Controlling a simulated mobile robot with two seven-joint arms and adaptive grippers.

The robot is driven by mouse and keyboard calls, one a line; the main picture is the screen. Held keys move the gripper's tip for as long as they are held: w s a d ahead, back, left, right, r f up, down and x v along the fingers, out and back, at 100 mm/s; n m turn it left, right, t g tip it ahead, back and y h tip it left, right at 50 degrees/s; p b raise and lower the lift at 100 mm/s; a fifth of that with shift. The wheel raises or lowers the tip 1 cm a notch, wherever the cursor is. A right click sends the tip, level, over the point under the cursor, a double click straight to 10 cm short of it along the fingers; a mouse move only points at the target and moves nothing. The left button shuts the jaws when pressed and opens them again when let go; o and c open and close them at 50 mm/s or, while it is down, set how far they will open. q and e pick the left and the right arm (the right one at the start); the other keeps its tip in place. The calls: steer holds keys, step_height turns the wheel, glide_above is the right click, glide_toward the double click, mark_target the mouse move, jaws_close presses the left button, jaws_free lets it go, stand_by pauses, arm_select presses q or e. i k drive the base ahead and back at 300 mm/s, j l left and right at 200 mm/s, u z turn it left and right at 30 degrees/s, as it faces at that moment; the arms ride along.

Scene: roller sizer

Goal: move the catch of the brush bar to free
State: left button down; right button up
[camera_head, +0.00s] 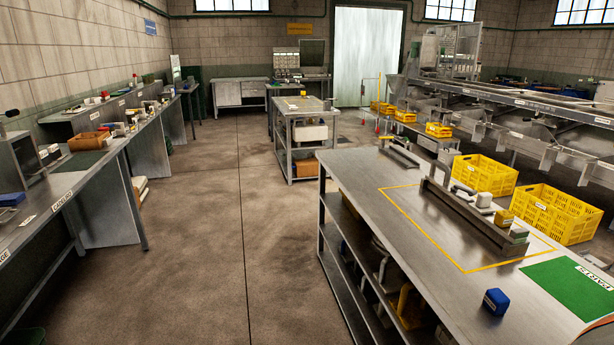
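A long grey bar assembly (464,218) lies on the steel workbench at the right, across a yellow outlined area. It looks like the brush bar. Pale and yellow blocks and a grey-green end piece sit along its near right part, and a short upright stands near its far left part. I cannot tell which part is the catch or how it is set. Neither of my grippers is in view.
The steel workbench (400,235) has open shelves below. A blue block (496,302) and a green mat (572,287) lie near its right end. Yellow crates (550,213) stand behind it. A wheeled-looking table (303,106) stands farther back. Open floor (225,230) lies left.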

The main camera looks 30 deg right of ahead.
mark_target(455, 188)
steer(key=i+u, duration=0.2)
steer(key=i, duration=0.55)
steer(key=i+l+u, duration=0.15)
steer(key=i, duration=0.55)
steer(key=i+j+z, duration=0.1)
steer(key=i+z, duration=0.3)
steer(key=i+j+z, duration=0.15)
steer(key=i+z, duration=0.15)
steer(key=z, duration=1.75)
